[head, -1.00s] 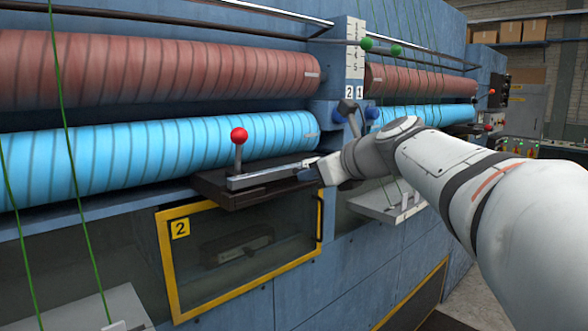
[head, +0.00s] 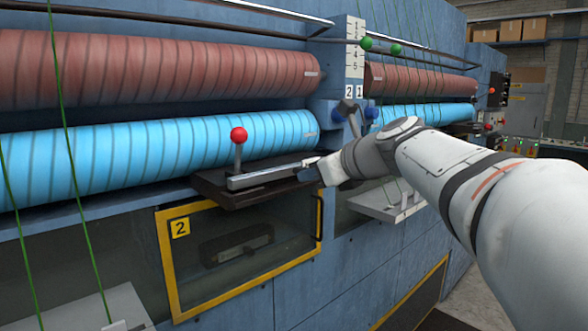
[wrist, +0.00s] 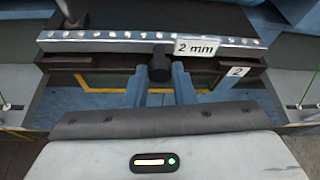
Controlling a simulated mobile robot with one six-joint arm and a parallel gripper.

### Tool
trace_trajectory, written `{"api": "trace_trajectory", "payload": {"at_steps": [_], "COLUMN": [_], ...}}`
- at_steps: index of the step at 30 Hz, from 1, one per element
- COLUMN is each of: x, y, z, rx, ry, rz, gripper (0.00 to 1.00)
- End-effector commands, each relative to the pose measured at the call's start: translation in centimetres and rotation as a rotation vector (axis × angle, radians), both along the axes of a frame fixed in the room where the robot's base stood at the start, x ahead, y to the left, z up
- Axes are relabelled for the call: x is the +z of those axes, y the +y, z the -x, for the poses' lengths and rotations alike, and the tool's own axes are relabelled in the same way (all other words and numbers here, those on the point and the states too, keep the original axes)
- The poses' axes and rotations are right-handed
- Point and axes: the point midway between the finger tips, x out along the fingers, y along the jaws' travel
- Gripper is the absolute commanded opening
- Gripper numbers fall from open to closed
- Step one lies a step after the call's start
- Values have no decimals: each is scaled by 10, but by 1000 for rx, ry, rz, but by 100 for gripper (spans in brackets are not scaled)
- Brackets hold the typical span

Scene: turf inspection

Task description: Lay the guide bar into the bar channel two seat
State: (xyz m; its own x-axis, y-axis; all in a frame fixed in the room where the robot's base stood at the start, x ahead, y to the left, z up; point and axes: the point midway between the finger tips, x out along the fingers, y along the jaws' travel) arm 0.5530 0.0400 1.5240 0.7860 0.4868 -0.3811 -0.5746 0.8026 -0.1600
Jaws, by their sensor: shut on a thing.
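The guide bar (wrist: 120,42) is a long silvery bar with a row of small round marks and a "2 mm" label. In the head view the bar (head: 265,176) lies lengthwise over the dark channel two seat (head: 225,196), below the blue roller. I cannot tell whether it rests fully in the seat or sits slightly above it. My gripper (wrist: 160,78) is shut on the black grip at the bar's near side. In the head view my gripper (head: 326,170) is at the bar's right end, and the fingertips are partly hidden.
A red-knobbed lever (head: 238,136) stands at the seat's left part. Below is a yellow-framed window (head: 168,262) marked 2. The blue roller (head: 160,148) runs close behind the seat. Green threads (head: 70,150) hang in front at left. A pale ledge (head: 385,203) lies at right.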

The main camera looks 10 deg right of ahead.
Motion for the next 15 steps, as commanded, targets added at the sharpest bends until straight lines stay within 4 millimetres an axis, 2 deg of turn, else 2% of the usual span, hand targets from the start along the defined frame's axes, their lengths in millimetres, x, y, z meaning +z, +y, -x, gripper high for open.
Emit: {"api": "trace_trajectory", "payload": {"at_steps": [15], "x": [-10], "y": [0], "z": [0], "rx": [0], "ry": [-2], "rz": [0], "gripper": [0]}}
